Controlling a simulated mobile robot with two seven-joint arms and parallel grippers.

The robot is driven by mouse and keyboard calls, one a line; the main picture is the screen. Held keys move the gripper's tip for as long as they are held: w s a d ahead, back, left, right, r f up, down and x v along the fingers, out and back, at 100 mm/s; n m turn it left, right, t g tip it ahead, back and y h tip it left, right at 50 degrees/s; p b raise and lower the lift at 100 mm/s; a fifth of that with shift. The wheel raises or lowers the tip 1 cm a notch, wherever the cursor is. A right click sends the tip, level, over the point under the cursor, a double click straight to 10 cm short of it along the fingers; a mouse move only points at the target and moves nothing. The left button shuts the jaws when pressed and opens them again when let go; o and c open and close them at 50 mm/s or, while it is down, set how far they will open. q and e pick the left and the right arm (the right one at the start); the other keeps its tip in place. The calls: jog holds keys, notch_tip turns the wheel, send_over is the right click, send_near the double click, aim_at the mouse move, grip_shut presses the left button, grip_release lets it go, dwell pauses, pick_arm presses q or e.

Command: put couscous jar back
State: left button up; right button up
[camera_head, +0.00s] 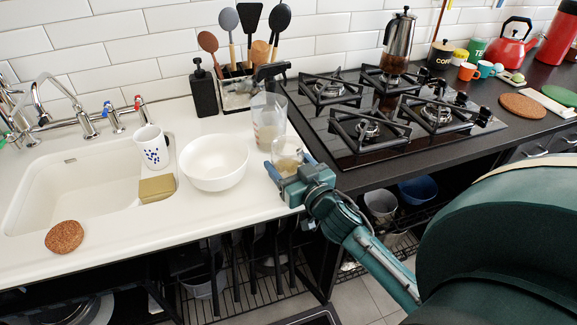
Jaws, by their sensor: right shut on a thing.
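The couscous jar (287,163) is a small clear container with beige contents at the bottom. It is at the right edge of the white counter, in front of the measuring jug. My right gripper (290,168) reaches in from the lower right and is shut on the jar, with blue fingers at its two sides. The gripper hides the jar's lower part, so I cannot tell whether it touches the counter. My left gripper is not in view.
A measuring jug (268,122) and a white bowl (214,163) stand close by on the left. The black gas hob (400,112) is to the right, with a moka pot (398,45) at its back. A utensil holder (240,92) stands behind. The counter's front left is mostly clear.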

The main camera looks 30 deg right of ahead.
jog(key=shift+r, duration=0.1)
jog(key=shift+f, duration=0.2)
jog(key=o, duration=1)
jog(key=shift+c, duration=0.2)
jog(key=o, duration=0.3)
jog(key=shift+o, duration=0.2)
jog(key=shift+r, duration=0.2)
jog(key=s, duration=1.1)
jog(key=s+a+f+n+g+y, duration=0.1)
jog(key=s+a+f, duration=0.3)
jog(key=a, duration=0.4)
jog(key=s+a+f+n+g+y, duration=0.1)
jog(key=s+a+f+g+y, duration=0.3)
jog(key=a, duration=0.5)
jog(key=shift+a+f+n+g+y, duration=0.25)
jog(key=shift+f+n+g+y, duration=0.05)
jog(key=shift+f+n, duration=0.15)
